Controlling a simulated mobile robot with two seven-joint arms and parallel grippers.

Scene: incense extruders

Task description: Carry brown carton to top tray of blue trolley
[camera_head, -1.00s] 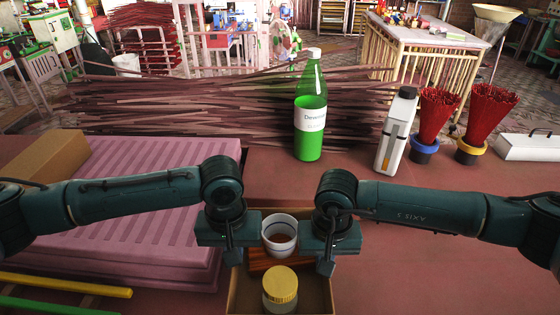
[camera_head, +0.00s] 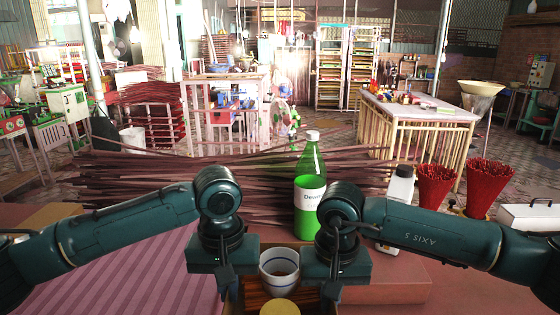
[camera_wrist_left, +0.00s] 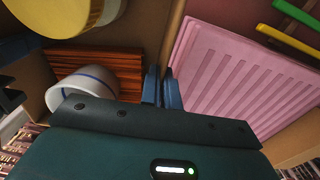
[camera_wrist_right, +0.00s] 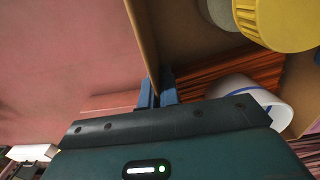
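The brown carton is an open box between my two grippers; its thin wall shows in the right wrist view (camera_wrist_right: 145,38) and in the left wrist view (camera_wrist_left: 175,25). Inside it are a white cup with a blue band (camera_head: 279,270), a yellow-lidded jar (camera_head: 280,307) and reddish-brown sticks (camera_wrist_left: 112,62). My left gripper (camera_wrist_left: 162,88) has its blue fingers closed on one side wall. My right gripper (camera_wrist_right: 157,90) has its fingers closed on the opposite wall. The carton appears held above the red table. I cannot make out a blue trolley in these frames.
A green bottle (camera_head: 309,192) and a white bottle (camera_head: 401,190) stand just beyond the carton. Red incense bundles (camera_head: 436,187) and a white case (camera_head: 528,216) are at right. A pink ribbed tray (camera_head: 150,275) lies at left. Bundled sticks (camera_head: 150,185) line the far side.

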